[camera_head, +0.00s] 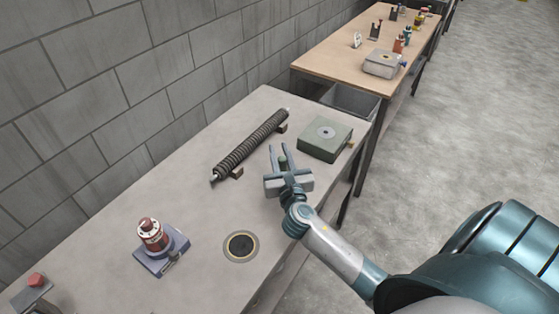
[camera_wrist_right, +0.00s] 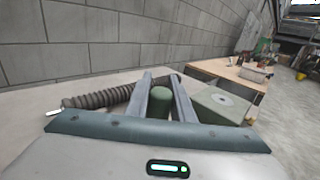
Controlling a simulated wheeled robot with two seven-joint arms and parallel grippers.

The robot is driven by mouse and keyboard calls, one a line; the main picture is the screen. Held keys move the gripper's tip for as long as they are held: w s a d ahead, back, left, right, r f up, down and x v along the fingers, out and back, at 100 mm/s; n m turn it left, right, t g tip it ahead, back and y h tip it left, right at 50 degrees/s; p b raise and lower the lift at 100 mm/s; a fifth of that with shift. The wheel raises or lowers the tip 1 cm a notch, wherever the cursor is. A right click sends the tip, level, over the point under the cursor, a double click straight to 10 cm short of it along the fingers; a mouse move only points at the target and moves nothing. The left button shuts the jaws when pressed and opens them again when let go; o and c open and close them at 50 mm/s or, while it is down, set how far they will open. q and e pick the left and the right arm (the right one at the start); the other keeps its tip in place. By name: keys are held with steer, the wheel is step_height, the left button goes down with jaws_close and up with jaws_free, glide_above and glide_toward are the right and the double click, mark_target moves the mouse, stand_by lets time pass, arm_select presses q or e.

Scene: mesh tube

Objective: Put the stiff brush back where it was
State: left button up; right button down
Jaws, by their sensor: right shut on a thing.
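My right gripper (camera_head: 278,150) is over the middle of the near table, its fingers pointing toward the far end. It is shut on a green rounded cylinder (camera_head: 283,162), which looks like the stiff brush's handle. In the right wrist view the green cylinder (camera_wrist_right: 160,103) stands between the two grey fingers (camera_wrist_right: 162,80). Any bristles are hidden. A dark ribbed mesh tube (camera_head: 250,143) lies on two small brown supports, left of the gripper. My left gripper is not in view.
A green box with a round disc on top (camera_head: 326,137) is just right of the gripper. A blue tray (camera_head: 179,241) with a red-and-white container (camera_head: 152,235) and a dark round inset (camera_head: 241,246) are nearer. A brick wall runs along the left.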

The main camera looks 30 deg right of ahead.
steer(key=shift+f, duration=1.8)
steer(key=c, duration=1.5)
jaws_free()
steer(key=shift+c, duration=0.2)
steer(key=shift+s+a+b, duration=0.2)
steer(key=shift+s+b, duration=0.1)
steer(key=shift+s, duration=0.2)
steer(key=b+v, duration=0.2)
steer(key=v, duration=0.9)
